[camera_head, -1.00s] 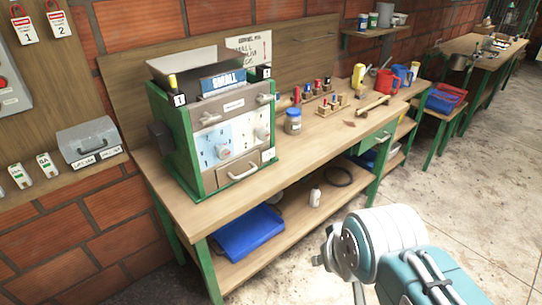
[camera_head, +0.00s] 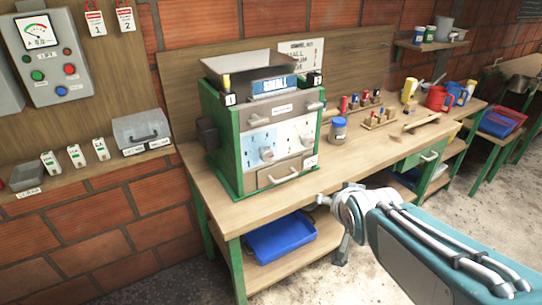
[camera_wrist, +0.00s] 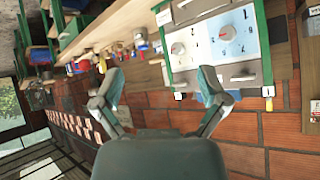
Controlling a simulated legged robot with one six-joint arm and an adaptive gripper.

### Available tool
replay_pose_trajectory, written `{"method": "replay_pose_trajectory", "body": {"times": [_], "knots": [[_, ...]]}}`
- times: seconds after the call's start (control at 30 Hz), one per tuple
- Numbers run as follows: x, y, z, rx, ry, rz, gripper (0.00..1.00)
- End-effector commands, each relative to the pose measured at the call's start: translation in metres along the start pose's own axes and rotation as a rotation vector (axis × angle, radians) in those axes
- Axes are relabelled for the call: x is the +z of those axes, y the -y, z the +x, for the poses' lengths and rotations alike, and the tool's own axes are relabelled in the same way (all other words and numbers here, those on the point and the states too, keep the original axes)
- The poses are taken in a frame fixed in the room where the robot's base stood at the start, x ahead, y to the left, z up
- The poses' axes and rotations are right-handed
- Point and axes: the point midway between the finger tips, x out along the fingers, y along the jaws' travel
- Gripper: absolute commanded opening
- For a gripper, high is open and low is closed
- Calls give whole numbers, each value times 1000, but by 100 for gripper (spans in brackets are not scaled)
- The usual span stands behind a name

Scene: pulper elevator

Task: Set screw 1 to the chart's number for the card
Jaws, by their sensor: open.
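A green-framed machine (camera_head: 243,165) stands on the bench with a blue card reading "SMALL" (camera_head: 277,86) at its top. A yellow-and-black piece (camera_head: 226,82) stands at its upper left corner above tag 1 (camera_head: 230,99); they also show in the wrist view (camera_wrist: 269,104). Two numbered dials sit on the front, a left knob (camera_head: 267,154) and a right knob (camera_head: 306,140). A paper chart (camera_head: 303,52) hangs behind, partly hidden and too small to read. My gripper (camera_head: 333,222) is open and empty, in front of the bench, apart from the machine.
A blue tray (camera_head: 280,238) lies on the lower shelf. A control panel (camera_head: 47,58) and a grey box (camera_head: 141,130) are at left. Open floor lies in front.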

Motion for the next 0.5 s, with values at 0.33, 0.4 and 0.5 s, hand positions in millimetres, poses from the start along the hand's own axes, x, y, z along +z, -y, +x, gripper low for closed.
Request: {"method": "replay_pose_trajectory", "body": {"times": [0.33, 0.4, 0.5], "knots": [[-40, 55, 105, -257, -271, 186, 93], [-41, 67, 122, -330, -311, 230, 93], [-38, 84, 143, -442, -359, 295, 93]]}}
